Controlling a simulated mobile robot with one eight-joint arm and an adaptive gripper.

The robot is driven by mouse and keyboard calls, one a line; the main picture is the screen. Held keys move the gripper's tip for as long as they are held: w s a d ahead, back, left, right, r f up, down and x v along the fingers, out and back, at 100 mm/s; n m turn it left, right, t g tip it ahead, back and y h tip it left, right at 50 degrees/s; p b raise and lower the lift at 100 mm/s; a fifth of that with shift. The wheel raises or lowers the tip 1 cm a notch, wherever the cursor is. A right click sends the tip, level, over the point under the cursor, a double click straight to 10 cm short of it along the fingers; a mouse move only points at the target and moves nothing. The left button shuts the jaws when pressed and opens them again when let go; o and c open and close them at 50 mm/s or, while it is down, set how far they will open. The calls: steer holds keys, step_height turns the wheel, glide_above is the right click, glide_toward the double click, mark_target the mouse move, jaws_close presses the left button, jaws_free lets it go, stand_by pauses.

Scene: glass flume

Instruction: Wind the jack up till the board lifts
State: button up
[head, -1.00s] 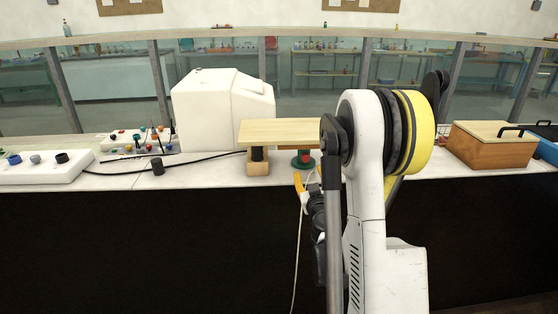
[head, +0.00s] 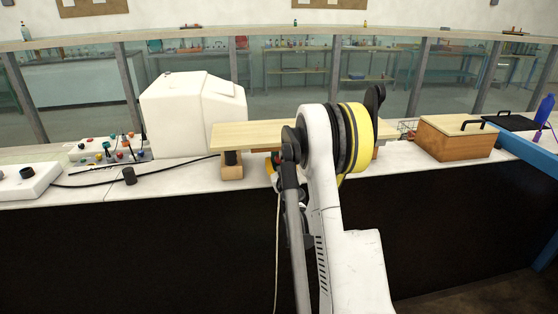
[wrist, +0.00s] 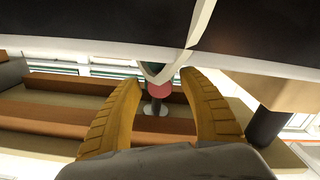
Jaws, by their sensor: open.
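The pale wooden board (head: 250,133) lies level across the bench in the head view. Its left end rests on a dark post on a wooden block (head: 232,172). The jack is mostly hidden by my arm there. In the wrist view its red collar (wrist: 160,91) and dark stem show between my fingers. Whether the stem's top touches the board cannot be told. My gripper (wrist: 162,95) is open, with one yellow finger on each side of the jack and no clear contact. In the head view a yellow finger shows at the bench's front edge.
A white housing (head: 195,115) stands behind the board. A lidded wooden box (head: 455,138) stands to the right. A black cable and a control panel (head: 108,150) lie to the left. A pale cord (head: 277,250) hangs down the bench front near my gripper.

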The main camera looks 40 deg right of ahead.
jaws_close()
steer(key=shift+m, duration=0.3)
steer(key=m+b, duration=0.1)
steer(key=m, duration=0.3)
steer(key=shift+f+b, duration=0.1)
steer(key=shift+b, duration=0.25)
steer(key=shift+m+b, duration=0.5)
steer(key=shift+m, duration=2)
jaws_free()
